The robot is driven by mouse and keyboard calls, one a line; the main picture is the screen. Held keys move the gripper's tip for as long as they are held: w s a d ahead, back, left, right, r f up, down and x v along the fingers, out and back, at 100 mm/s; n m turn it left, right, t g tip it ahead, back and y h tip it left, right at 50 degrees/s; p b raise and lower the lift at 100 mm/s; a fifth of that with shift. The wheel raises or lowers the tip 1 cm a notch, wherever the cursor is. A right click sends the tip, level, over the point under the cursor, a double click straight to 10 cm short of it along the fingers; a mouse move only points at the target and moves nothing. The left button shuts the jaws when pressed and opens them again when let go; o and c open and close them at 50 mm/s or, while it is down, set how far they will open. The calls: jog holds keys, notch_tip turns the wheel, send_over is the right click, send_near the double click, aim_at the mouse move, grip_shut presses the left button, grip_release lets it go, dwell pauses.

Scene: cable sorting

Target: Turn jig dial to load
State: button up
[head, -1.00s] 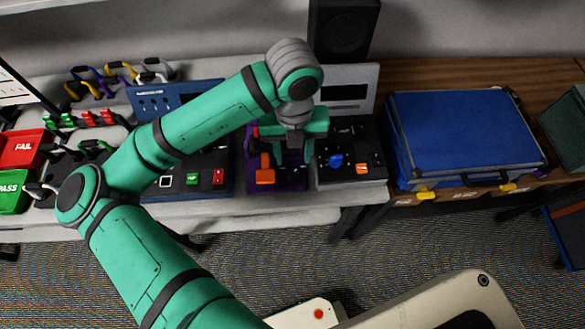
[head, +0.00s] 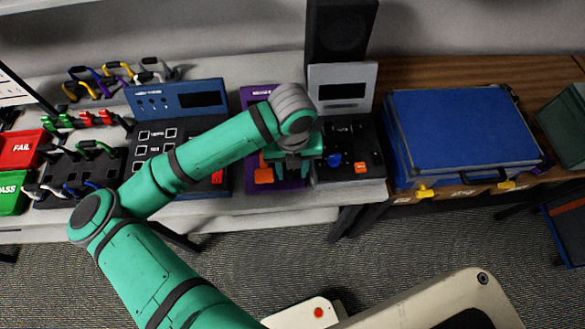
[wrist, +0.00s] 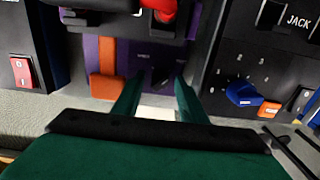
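The purple jig panel (head: 260,98) stands on the bench, partly hidden behind my arm in the head view. In the wrist view the purple panel (wrist: 108,28) has an orange lever (wrist: 104,72) at left and a red part above. A small dark knob with faint white labels, apparently the jig dial (wrist: 163,76), lies just beyond my fingertips; its setting is too blurred to read. My gripper (wrist: 157,88) is open, with its two green fingers apart and nothing between them. In the head view my gripper (head: 293,172) is over the front of the jig, right of the orange lever (head: 264,175).
Right of the jig is a black unit with a blue knob (wrist: 242,93) and an orange switch (wrist: 269,109). A red switch (wrist: 21,72) is at left. A blue case (head: 465,130) stands further right, and a black speaker (head: 341,30) behind.

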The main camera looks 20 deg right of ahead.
grip_shut()
jog(key=c, duration=0.8)
grip_release()
jog(key=shift+n, duration=0.3)
jog(key=n, duration=0.8)
jog(key=shift+n, duration=0.4)
jog(key=n, duration=0.4)
jog(key=shift+n, duration=2.2)
jog(key=o, duration=1.1)
jog(key=shift+c, duration=0.2)
